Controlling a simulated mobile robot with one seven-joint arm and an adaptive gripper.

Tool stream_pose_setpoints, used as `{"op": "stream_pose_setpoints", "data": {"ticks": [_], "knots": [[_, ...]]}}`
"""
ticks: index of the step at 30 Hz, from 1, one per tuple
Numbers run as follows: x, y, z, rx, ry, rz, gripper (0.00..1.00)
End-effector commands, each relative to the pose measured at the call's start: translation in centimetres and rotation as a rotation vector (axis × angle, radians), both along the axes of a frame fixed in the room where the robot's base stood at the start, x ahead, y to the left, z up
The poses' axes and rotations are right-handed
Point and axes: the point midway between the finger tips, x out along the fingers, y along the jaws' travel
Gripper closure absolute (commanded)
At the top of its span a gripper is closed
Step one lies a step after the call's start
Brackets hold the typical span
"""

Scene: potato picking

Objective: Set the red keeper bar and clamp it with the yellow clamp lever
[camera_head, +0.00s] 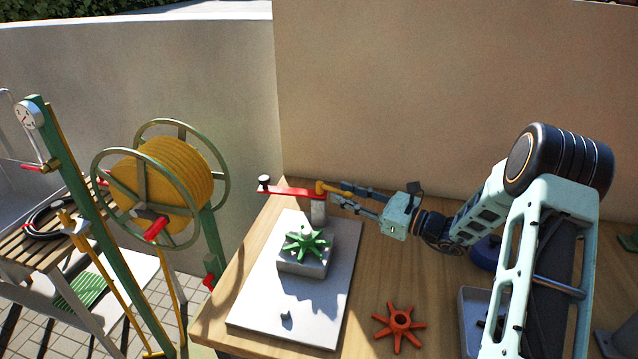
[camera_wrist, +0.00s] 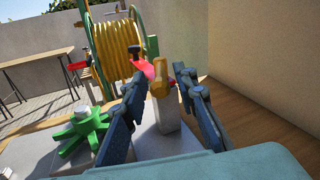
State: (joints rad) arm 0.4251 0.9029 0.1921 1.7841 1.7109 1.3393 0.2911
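The red keeper bar (camera_head: 293,194) sits atop a grey post (camera_head: 318,211) and points left, with a black knob at its far end. It also shows in the wrist view (camera_wrist: 144,69). The yellow clamp lever (camera_head: 333,189) is at the post's top, and in the wrist view (camera_wrist: 159,84) it stands between my fingers. My gripper (camera_wrist: 158,72) is open, with a visible gap on each side of the lever. A green star wheel (camera_head: 306,243) sits on a grey block in front of the post; the bar does not lie over it.
The block and post stand on a white plate (camera_head: 262,307) on a wooden table (camera_head: 232,297). An orange-red star wheel (camera_head: 399,326) lies right of the plate. A grey tray (camera_head: 467,310) is farther right. A yellow hose reel (camera_head: 165,185) stands left, beyond the table edge.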

Motion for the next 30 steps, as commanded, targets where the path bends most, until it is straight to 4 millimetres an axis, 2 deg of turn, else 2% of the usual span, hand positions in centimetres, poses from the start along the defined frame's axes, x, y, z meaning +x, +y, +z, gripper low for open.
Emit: {"op": "stream_pose_setpoints", "data": {"ticks": [1,6,12,24,30], "knots": [[0.5,1.1,0.1,0.001,0.001,0.005,0.73],[2.1,3.9,0.1,-0.001,-0.001,0.004,0.73],[3.5,6.1,0.1,-0.001,-0.001,0.003,0.73],[3.9,6.8,0.0,-0.002,0.000,0.002,0.73],[3.9,6.7,0.0,-0.002,0.000,0.002,0.94]]}}
